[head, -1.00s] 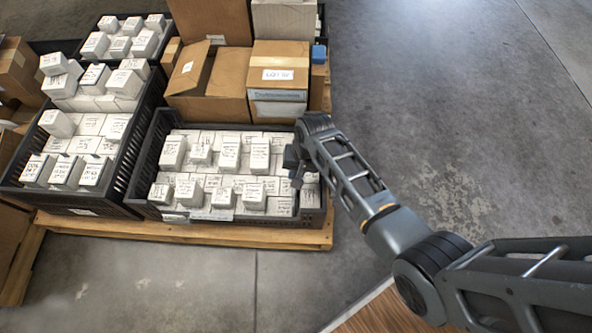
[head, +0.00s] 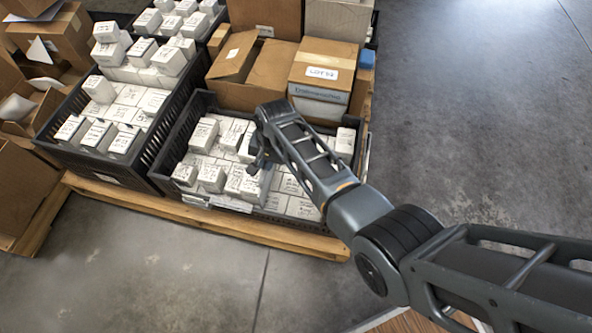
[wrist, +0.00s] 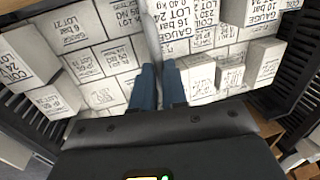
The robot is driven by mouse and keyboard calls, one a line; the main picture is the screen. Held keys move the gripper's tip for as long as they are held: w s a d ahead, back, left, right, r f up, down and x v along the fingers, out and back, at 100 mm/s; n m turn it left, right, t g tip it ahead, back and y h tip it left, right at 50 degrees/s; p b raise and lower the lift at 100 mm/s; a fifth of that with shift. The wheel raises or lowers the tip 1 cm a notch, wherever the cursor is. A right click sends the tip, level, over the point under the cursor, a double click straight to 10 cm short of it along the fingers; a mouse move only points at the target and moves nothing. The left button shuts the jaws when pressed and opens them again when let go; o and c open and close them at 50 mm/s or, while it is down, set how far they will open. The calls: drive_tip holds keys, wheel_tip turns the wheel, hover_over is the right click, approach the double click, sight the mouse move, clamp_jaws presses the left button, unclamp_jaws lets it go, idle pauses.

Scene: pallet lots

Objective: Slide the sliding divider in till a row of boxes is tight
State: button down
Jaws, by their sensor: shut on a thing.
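An open black crate stands on the pallet, full of white labelled boxes (head: 212,178). Its slatted wall shows in the wrist view (wrist: 22,118). My gripper (head: 262,155) reaches down into the crate near its middle. In the wrist view its two blue fingers (wrist: 160,78) point down, close together, among the boxes. They are shut on a thin pale upright strip, seemingly the sliding divider (wrist: 152,38), with boxes on both sides of it. Most of the divider is hidden by the fingers and boxes. Whether the row is tight cannot be told.
A second black crate with white boxes (head: 98,135) stands close on the left. Brown cartons (head: 322,62) stand behind the crate. The wooden pallet (head: 290,238) edges the front. Bare concrete floor (head: 460,100) lies to the right.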

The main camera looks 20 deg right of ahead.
drive_tip(key=w+a+b, duration=0.3)
drive_tip(key=w+a, duration=0.2)
drive_tip(key=a, duration=0.1)
drive_tip(key=shift+a+b, duration=0.3)
drive_tip(key=shift+a, duration=0.1)
drive_tip(key=c, duration=1.2)
unclamp_jaws()
drive_tip(key=shift+o, duration=0.2)
drive_tip(key=shift+s, duration=0.1)
wheel_tip(320, 180, up, 8)
drive_tip(key=d+p, duration=0.1)
drive_tip(key=p, duration=0.3)
drive_tip(key=shift+s+d+f, duration=0.15)
drive_tip(key=shift+s+f, duration=0.05)
drive_tip(key=shift+s, duration=0.25)
